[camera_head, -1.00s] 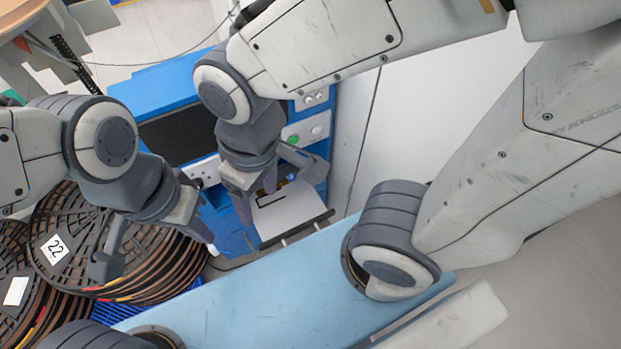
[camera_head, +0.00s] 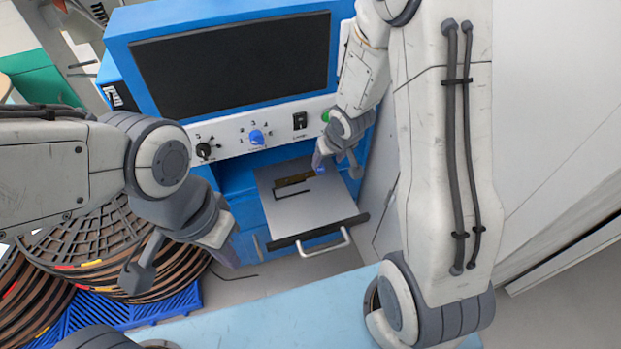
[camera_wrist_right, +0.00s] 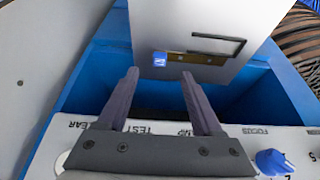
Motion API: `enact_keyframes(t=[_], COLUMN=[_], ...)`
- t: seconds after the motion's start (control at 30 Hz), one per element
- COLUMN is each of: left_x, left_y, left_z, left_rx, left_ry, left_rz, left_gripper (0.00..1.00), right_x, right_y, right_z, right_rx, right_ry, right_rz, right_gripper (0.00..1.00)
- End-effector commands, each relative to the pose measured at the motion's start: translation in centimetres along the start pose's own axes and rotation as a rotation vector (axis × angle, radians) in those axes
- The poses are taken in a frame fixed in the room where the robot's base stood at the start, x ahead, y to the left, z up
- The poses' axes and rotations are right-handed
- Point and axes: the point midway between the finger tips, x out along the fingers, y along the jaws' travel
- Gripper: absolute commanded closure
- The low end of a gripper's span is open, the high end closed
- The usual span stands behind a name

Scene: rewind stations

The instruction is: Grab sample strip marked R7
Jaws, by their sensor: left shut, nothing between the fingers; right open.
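A brown strip (camera_head: 295,179) with a blue tag (camera_head: 321,170) lies on a pale pulled-out drawer (camera_head: 310,212) of the blue machine. In the right wrist view the strip (camera_wrist_right: 203,59) and its blue tag (camera_wrist_right: 159,59) show clearly, but the white mark on the tag is too small to read. My right gripper (camera_head: 337,164) is open and empty at the drawer's back right corner. In its wrist view the fingertips (camera_wrist_right: 160,73) point at the tag end, just short of it. My left gripper (camera_head: 182,268) is shut and empty, by the stacked reels.
The machine has a dark screen (camera_head: 232,66) and a knob panel (camera_head: 255,138) above the drawer. The drawer's front has a metal handle (camera_head: 325,243). Reels (camera_head: 90,245) stand on a blue pallet (camera_head: 185,305) at lower left. A pale wall is close on the right.

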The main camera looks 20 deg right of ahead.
Motion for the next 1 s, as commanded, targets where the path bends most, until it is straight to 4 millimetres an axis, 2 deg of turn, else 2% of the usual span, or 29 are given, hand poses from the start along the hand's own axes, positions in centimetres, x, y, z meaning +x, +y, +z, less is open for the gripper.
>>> enact_keyframes(t=[0.03,0.13,0.37,0.63,0.9,0.97,1.0], left_x=[1.0,2.1,2.9,5.2,5.2,5.2,5.2], left_y=[-0.1,-0.1,-0.2,-0.4,-0.4,-0.4,-0.4], left_z=[0.1,0.1,0.2,0.3,0.3,0.3,0.3], left_rx=[0.0,0.0,0.0,0.0,0.0,0.0,0.0], left_ry=[0.0,0.0,0.0,0.0,0.0,0.0,0.0], left_rz=[0.0,0.0,0.0,0.0,0.0,0.0,0.0], left_gripper=[1.0,1.0,1.0,1.0,1.0,1.0,1.0], right_x=[1.4,3.0,4.6,8.7,8.9,8.9,8.9], right_y=[0.0,0.0,0.0,0.0,0.0,0.0,0.0], right_z=[0.2,0.3,0.1,0.0,-0.2,-0.2,-0.2], right_rx=[0.0,-0.001,-0.002,-0.002,-0.002,-0.002,-0.002], right_ry=[-0.002,-0.002,-0.002,-0.003,-0.002,-0.002,-0.002], right_rz=[0.0,0.0,0.0,0.0,0.0,0.0,0.0], right_gripper=[0.32,0.32,0.32,0.32,0.32,0.52,0.67])
